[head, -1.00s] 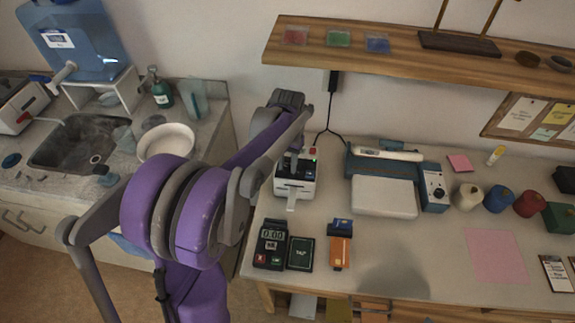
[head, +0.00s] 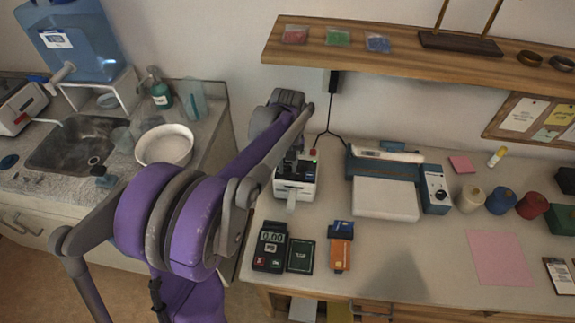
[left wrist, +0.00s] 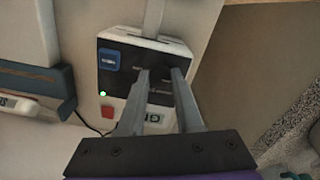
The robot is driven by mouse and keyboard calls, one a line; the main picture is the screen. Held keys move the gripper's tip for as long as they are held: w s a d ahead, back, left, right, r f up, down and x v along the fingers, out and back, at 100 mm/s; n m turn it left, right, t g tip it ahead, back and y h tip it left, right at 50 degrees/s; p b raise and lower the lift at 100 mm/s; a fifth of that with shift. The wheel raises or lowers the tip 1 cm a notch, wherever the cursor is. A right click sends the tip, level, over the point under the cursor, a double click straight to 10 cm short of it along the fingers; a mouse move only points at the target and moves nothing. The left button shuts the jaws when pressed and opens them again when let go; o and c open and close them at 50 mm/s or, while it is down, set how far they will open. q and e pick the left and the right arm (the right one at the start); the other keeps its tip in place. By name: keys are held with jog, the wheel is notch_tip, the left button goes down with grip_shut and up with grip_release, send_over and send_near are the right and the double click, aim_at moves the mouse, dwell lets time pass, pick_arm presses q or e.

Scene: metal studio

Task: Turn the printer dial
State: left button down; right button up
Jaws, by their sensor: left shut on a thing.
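The printer is a small white box with a black top (head: 295,189) on the left part of the workbench, with a white paper strip (head: 291,203) hanging from its front. My left gripper (head: 293,163) is over the printer's top. In the left wrist view, the fingertips of the left gripper (left wrist: 160,72) reach the printer's black panel (left wrist: 125,75), shut on the printer dial, which the fingers mostly hide. A blue button (left wrist: 109,59), a green light (left wrist: 102,94) and a red button (left wrist: 107,112) show on the printer. My right gripper is not in view.
A blue-and-white machine (head: 386,190) stands to the right of the printer. A card reader (head: 270,248) and an orange item (head: 340,253) lie in front. A wooden shelf (head: 400,60) hangs above. A sink counter (head: 60,185) is at left.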

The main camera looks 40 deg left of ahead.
aim_at(288, 169)
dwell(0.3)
pick_arm(q)
jog(key=c, duration=0.6)
grip_release()
notch_tip(288, 169, up, 11)
jog(key=shift+p, duration=0.3)
jog(key=shift+f, duration=0.1)
jog(key=s+d+f+m+t, duration=0.2)
jog(key=s+d+f+m, duration=0.2)
jog(key=s+d, duration=0.4)
jog(key=s+d+f+m+t, duration=0.3)
jog(key=s+d+f+m, duration=0.2)
jog(key=s+d, duration=0.3)
jog(key=shift+s+d+f+m, duration=0.3)
jog(key=shift+s+d+f, duration=0.1)
jog(key=shift+f, duration=0.1)
